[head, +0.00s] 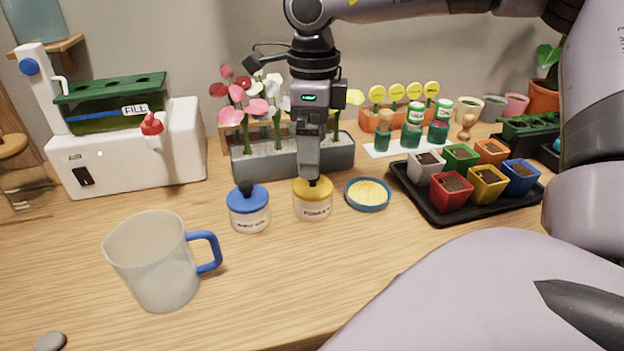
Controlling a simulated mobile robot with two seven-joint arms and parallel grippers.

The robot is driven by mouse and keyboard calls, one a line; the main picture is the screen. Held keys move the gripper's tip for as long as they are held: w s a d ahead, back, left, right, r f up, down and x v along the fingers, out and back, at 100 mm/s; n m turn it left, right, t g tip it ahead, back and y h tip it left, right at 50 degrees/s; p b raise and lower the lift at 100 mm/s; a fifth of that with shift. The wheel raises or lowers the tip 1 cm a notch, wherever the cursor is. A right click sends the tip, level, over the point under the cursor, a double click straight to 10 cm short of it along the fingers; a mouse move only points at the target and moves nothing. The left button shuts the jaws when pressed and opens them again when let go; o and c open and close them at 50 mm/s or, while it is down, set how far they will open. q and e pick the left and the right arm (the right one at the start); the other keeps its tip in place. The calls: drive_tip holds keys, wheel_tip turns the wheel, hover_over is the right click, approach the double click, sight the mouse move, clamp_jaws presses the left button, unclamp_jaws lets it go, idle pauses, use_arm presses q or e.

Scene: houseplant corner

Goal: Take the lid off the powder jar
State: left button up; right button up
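A jar with a yellow lid (325,188) and a pale labelled body (313,209) stands on the table; its label is too small to read surely. My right gripper (312,172) points straight down over this jar, its fingertips at the dark knob on top of the lid. The fingers are seen edge-on, so I cannot tell whether they are closed on the knob. The lid sits on the jar. A similar jar with a blue lid (248,202) and dark knob stands just left, its label also unclear. My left gripper is not in view.
A shallow blue-rimmed dish (368,207) with yellow contents lies right of the yellow-lidded jar. A grey flower planter (262,166) stands close behind. A mug (155,262) is front left, a black tray (428,208) of coloured pots right. The front middle table is clear.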

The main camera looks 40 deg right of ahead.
sight(313, 182)
wheel_tip(313, 182, down, 6)
drive_tip(key=shift+w+f, duration=0.15)
drive_tip(key=shift+f, duration=0.1)
drive_tip(key=shift+d, duration=0.1)
drive_tip(key=c, duration=1.1)
